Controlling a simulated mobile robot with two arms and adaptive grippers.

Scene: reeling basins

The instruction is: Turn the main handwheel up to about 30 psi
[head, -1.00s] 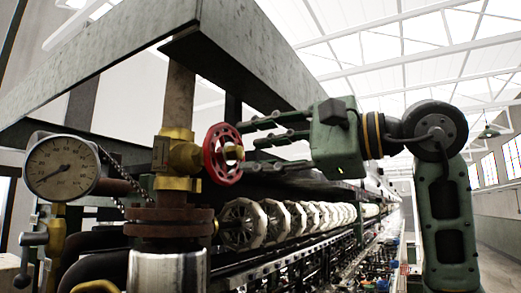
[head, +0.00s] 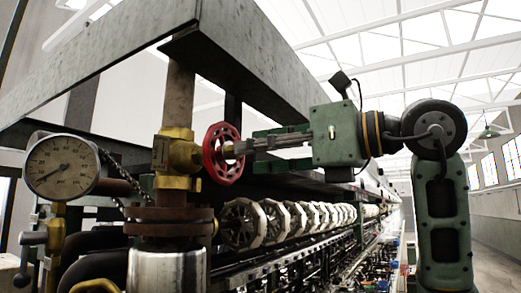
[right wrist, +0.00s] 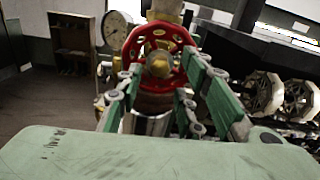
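The red main handwheel (head: 222,153) sits on a brass valve (head: 180,156) on the vertical pipe. In the right wrist view the handwheel (right wrist: 160,52) faces me, with its brass hub showing between my fingers. My right gripper (head: 240,148) reaches in from the right at hub height, its fingers seen nearly edge-on. In the right wrist view my right gripper (right wrist: 160,88) is open, fingers spread to either side of the wheel's middle. I cannot tell whether they touch the rim. The pressure gauge (head: 62,166) has its needle toward the lower left, low on the scale. My left gripper is not in view.
A large grey metal beam (head: 100,75) hangs above the valve. A row of pale reels (head: 290,220) runs back below my right gripper. A small lever valve (head: 32,240) stands under the gauge. The aisle at the right is clear.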

